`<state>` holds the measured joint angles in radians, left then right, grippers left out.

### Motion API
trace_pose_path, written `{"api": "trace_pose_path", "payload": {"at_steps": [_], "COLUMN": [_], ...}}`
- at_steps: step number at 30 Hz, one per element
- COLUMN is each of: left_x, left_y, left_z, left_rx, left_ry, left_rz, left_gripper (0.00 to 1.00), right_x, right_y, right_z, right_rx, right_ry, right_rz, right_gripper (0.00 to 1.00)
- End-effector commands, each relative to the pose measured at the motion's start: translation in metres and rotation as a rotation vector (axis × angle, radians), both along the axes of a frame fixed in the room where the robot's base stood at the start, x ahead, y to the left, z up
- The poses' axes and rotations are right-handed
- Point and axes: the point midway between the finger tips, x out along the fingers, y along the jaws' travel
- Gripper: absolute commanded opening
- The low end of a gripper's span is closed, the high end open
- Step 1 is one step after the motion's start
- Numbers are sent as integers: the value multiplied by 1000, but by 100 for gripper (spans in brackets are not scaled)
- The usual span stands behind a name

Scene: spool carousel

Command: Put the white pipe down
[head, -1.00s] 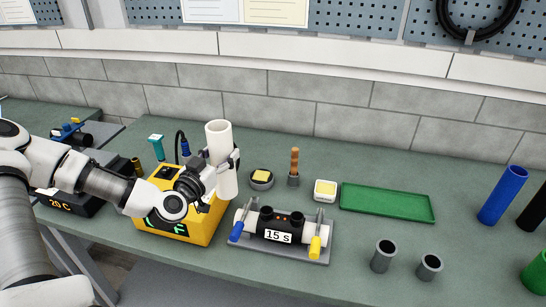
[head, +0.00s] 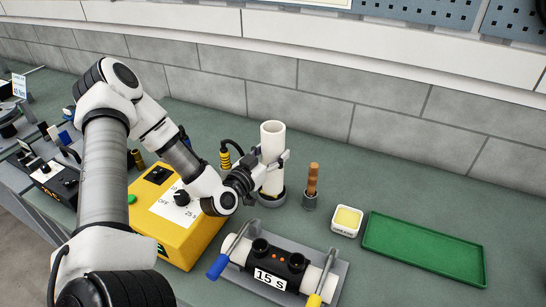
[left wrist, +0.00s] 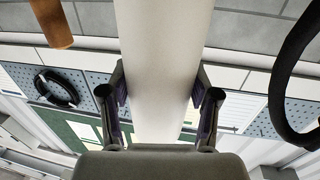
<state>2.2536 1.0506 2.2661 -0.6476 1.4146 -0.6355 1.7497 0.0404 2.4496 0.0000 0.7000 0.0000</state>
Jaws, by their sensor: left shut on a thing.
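The white pipe (head: 272,142) stands upright in the head view, to the right of the yellow box. My left gripper (head: 276,168) is shut on the white pipe around its middle. In the left wrist view the white pipe (left wrist: 163,60) runs between the two fingers of my left gripper (left wrist: 160,105). The pipe's lower end is at a low dark round holder (head: 272,198); I cannot tell whether it touches the holder or the bench. My right gripper does not show.
A yellow box (head: 168,240) with a dial stands left of the pipe. A wooden-handled brush (head: 312,183) stands close on the right. In front is a clamp fixture (head: 335,270) marked 15 s. A small white tub (head: 346,221) and a green tray (head: 425,250) lie further right.

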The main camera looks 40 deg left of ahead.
Motion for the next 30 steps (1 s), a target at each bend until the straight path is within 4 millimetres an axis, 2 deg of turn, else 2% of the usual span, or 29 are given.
{"api": "trace_pose_path", "payload": {"at_steps": [1,12,13,15,26,30], "left_x": [0,0,0,0,0,-15], "left_y": [0,0,0,0,0,-1], "left_z": [-6,-10,-9,-9,-3,-4], "left_rx": [1,-2,-2,-2,-2,-7], "left_ry": [-1,-2,-1,-1,-2,0], "left_rz": [-1,0,0,0,1,4], "left_gripper": [14,14,68,86,86,86], "right_x": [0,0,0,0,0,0], "right_y": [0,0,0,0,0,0], "right_z": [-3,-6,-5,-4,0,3], "right_rx": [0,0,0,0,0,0], "right_ry": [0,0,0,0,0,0], "right_rz": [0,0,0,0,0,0], "right_gripper": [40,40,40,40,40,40]}}
